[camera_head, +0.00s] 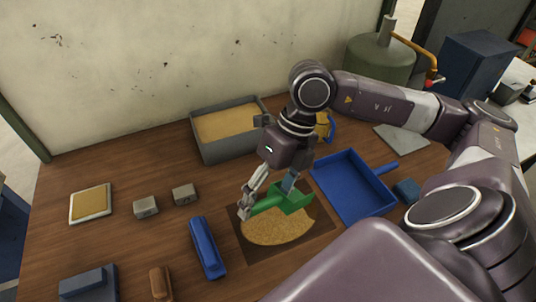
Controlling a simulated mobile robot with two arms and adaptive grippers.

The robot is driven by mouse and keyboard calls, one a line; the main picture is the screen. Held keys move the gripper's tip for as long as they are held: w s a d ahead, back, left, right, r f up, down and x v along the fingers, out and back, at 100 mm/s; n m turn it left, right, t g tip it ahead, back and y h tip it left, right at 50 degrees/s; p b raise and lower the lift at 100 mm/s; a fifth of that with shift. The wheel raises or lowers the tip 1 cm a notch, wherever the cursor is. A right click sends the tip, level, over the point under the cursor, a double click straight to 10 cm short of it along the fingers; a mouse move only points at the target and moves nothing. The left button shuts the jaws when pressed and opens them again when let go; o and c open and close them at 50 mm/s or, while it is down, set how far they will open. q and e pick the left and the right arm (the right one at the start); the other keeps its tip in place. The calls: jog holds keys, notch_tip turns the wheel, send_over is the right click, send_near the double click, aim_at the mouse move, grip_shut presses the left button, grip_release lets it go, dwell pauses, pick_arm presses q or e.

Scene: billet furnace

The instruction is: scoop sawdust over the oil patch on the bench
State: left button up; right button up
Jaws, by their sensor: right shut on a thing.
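My right gripper (266,194) is shut on a green scoop (284,202) and holds it low over the dark patch (316,238) on the wooden bench. A round layer of sawdust (275,228) lies on the patch and covers its middle; dark corners and edges show around it. The scoop hides the back of this layer, and I cannot tell whether it touches it or holds sawdust. A grey bin (232,150) with sawdust (225,122) inside stands at the back of the bench, left of my right arm. My left gripper is not in view.
A blue dustpan (350,186) lies right of the patch, a blue brush-like block (207,248) left of it. Two small grey blocks (145,207) and a pale tray (90,204) are further left. A grey plate (402,138) lies at the back right. The front left has some bare wood.

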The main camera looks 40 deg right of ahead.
jog(key=shift+a+f+h+p, duration=0.35)
jog(key=shift+a+h+p, duration=0.35)
jog(key=shift+h, duration=0.3)
jog(key=shift+a+f+h, duration=0.25)
jog(key=shift+f+h, duration=0.1)
jog(key=shift+h, duration=0.35)
jog(key=n, duration=0.3)
jog(key=shift+w+a+n, duration=0.15)
jog(key=shift+a+n, duration=0.1)
jog(key=shift+n, duration=0.15)
jog(key=n, duration=0.3)
jog(key=shift+w+a+r+n+b, duration=0.15)
jog(key=shift+w+a+n+b, duration=0.1)
jog(key=shift+n+b, duration=0.15)
jog(key=n, duration=0.9)
jog(key=w+r+n+h+b, duration=0.1)
jog(key=n, duration=0.8)
jog(key=w+n+h+b, duration=0.1)
jog(key=n, duration=0.8)
jog(key=shift+a+r+n, duration=0.15)
jog(key=shift+r+n, duration=0.05)
jog(key=shift+n, duration=0.1)
